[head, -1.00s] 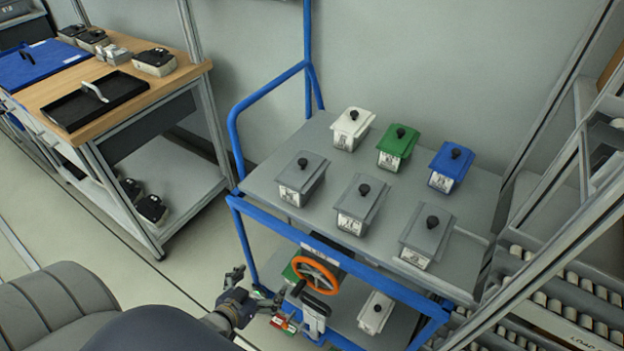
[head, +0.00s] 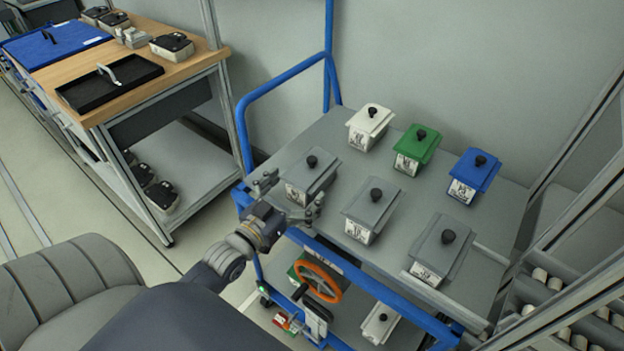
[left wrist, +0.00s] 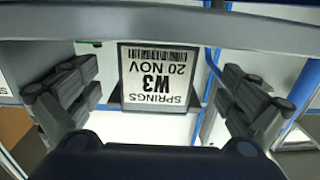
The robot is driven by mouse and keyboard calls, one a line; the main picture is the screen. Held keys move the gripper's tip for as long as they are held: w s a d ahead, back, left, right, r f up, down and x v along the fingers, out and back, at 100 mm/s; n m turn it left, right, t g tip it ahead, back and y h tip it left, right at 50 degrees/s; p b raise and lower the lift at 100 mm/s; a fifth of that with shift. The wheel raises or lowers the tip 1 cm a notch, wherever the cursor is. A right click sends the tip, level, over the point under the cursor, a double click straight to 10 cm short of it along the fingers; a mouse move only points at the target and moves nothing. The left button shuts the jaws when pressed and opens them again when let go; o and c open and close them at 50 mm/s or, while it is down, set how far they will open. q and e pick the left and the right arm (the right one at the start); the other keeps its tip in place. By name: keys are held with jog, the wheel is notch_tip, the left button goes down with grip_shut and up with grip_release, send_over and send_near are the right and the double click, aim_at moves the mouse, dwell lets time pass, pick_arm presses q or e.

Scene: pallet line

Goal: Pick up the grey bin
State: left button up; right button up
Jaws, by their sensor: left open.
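Three grey lidded bins with dark knobs and white front labels stand on the cart's top shelf: a left one (head: 310,178), a middle one (head: 369,212) and a right one (head: 441,252). My left gripper (head: 290,197) is open and empty at the front of the left grey bin, its two fingers spread to either side of the bin's near end. I cannot tell whether the fingers touch the bin. My right gripper is out of view.
White (head: 369,127), green (head: 416,149) and blue (head: 473,176) bins stand behind the grey ones. The cart has a blue frame (head: 375,290) with an orange wheel (head: 317,281) below its front edge. A wooden workbench (head: 107,62) stands at left; a roller rack (head: 570,270) is at right.

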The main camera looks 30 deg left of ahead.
aim_at(312, 174)
pick_arm(q)
jog(key=shift+w+d+f+p, duration=0.15)
jog(key=shift+w+p, duration=0.1)
jog(key=shift+w, duration=1.1)
jog(key=shift+w+d+r+p, duration=0.15)
jog(key=shift+w+p, duration=0.1)
jog(key=shift+w, duration=1.1)
jog(key=shift+c, duration=0.6)
jog(key=c, duration=1.5)
jog(key=shift+r, duration=0.15)
jog(key=shift+c, duration=0.2)
